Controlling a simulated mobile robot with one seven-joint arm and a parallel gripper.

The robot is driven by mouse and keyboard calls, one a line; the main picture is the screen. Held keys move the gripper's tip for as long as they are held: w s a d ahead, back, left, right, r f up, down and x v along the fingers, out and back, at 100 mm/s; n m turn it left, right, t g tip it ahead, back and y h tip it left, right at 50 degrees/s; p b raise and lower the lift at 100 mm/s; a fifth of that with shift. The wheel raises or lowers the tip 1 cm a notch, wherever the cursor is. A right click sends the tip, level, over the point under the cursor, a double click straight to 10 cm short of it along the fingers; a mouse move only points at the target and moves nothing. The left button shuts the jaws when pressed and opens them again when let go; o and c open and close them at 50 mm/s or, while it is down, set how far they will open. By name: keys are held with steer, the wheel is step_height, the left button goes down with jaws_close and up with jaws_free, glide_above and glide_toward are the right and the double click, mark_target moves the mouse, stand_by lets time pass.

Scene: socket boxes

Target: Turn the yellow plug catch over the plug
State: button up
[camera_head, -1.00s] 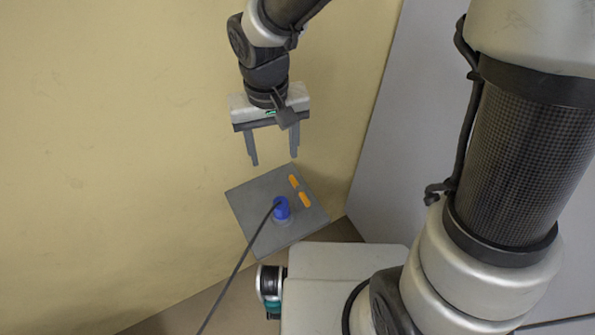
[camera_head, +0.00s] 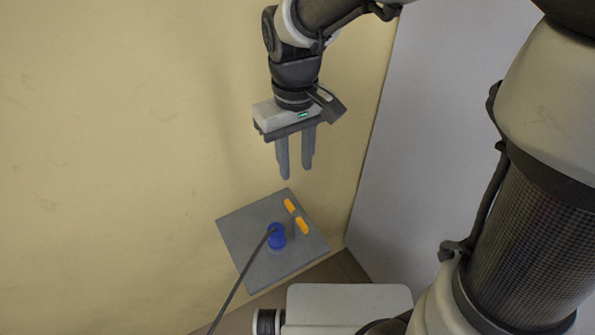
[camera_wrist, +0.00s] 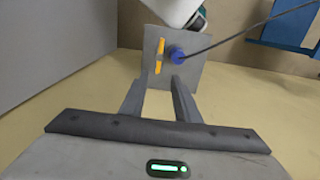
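The blue plug (camera_head: 277,237) sits upright in the grey socket box (camera_head: 245,245), with a dark cable running from its top toward the lower left. The yellow catch shows as two orange-yellow pieces (camera_head: 302,226) in line on the box face, right beside the plug and not over it. In the wrist view the catch (camera_wrist: 161,46) lies just left of the plug (camera_wrist: 177,53). My gripper (camera_head: 296,172) is above the box, fingers pointing down toward it. The fingers are apart with nothing between them; in the wrist view, the gripper (camera_wrist: 159,84) points at the box's near edge.
A tan wall (camera_head: 120,130) is behind the box, and a grey wall (camera_head: 420,130) stands to the right. The cable (camera_wrist: 240,32) runs to the upper right in the wrist view, near a blue object (camera_wrist: 285,25). The space between fingers and box is clear.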

mark_target(296, 213)
step_height(296, 213, down, 17)
steer(key=shift+f+b, duration=0.1)
steer(key=shift+b, duration=0.5)
jaws_close()
